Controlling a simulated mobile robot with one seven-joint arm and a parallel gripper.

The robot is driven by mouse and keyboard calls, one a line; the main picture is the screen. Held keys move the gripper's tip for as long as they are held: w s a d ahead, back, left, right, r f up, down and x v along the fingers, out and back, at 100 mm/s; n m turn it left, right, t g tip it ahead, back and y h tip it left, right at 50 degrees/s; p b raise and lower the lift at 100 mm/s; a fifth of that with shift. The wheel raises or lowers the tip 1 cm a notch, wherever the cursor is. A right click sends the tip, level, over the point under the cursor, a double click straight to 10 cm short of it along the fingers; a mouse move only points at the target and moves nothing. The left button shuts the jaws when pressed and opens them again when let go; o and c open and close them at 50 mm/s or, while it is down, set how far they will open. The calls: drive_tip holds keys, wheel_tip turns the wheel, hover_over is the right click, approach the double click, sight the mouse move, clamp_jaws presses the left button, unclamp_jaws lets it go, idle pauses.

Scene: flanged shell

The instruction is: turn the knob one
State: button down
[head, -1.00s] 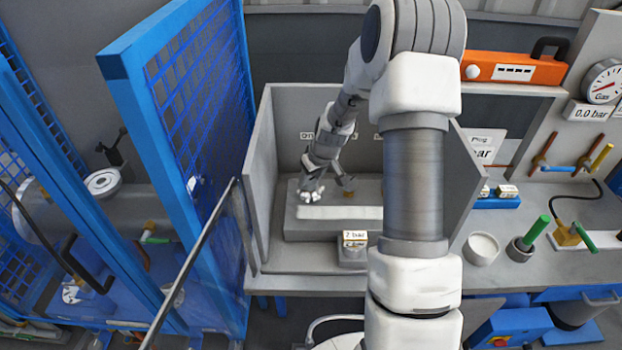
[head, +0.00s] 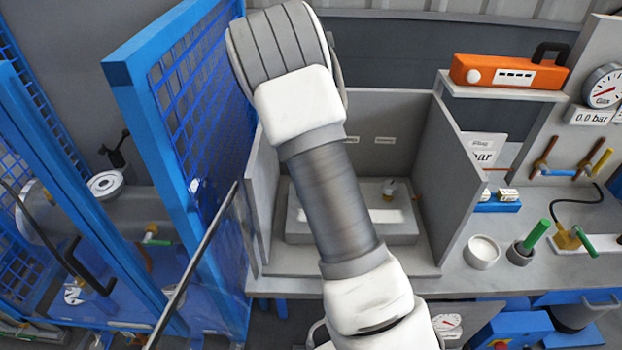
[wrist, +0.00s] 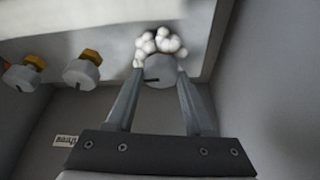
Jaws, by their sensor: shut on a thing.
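In the wrist view, a round grey knob (wrist: 160,69) with a dark mark on its face sits between the fingertips of my gripper (wrist: 160,72). My gripper is shut on it. A cluster of white rounded lumps (wrist: 162,41) lies just beyond the knob. Two other grey knobs, a nearer one (wrist: 81,73) and a farther one (wrist: 22,76), stand to the left with brass-coloured parts behind them. In the head view, my arm hides my gripper and the held knob. One pale knob (head: 390,187) shows on the grey block (head: 405,238). I cannot read which knob is one.
Grey side walls, including the right one (head: 455,185), enclose the block. A blue mesh fence (head: 195,110) stands close on the left. On the right are a white bowl (head: 482,251), a green-handled tool (head: 536,236) and an orange case (head: 508,72).

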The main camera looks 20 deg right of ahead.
drive_tip(key=shift+m, duration=0.6)
drive_tip(key=shift+c, duration=1.4)
unclamp_jaws()
drive_tip(key=p+v, duration=0.1)
drive_tip(key=v, duration=1.6)
drive_tip(key=shift+a+r, duration=0.2)
drive_tip(key=shift+w, duration=0.1)
